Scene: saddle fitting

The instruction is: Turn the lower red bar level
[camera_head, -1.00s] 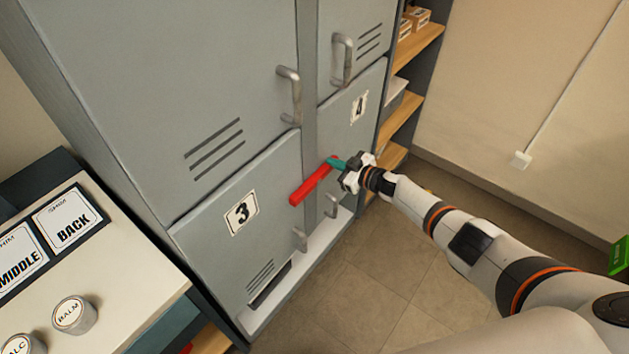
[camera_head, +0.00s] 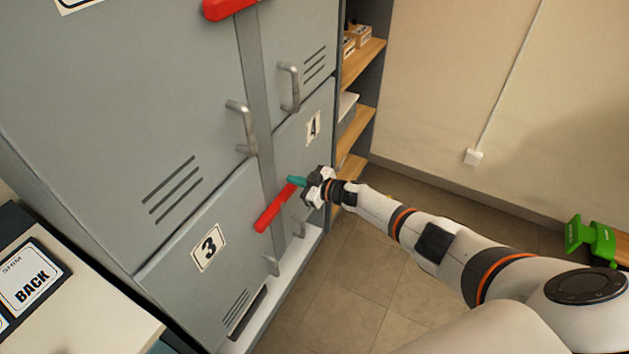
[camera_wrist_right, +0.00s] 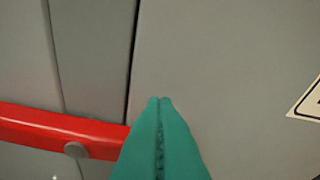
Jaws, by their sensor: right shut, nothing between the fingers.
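The lower red bar (camera_head: 274,208) lies across the grey post between locker doors 3 and 4. It runs up to the right in the head view, slightly steeper than the top edge of door 3; its exact tilt is hard to judge. In the right wrist view the bar (camera_wrist_right: 45,125) comes in from the left with a round pivot (camera_wrist_right: 76,150). My right gripper (camera_head: 294,181) has its teal fingers shut and empty at the bar's right end. The shut fingertips (camera_wrist_right: 160,100) overlap that end; contact cannot be told. My left gripper is out of view.
Another red bar (camera_head: 228,8) sits higher on the same post. Metal door handles (camera_head: 242,128) stick out nearby. Open wooden shelves (camera_head: 362,66) are right of the lockers. A green object (camera_head: 592,237) is at the far right. The floor (camera_head: 370,275) before the lockers is clear.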

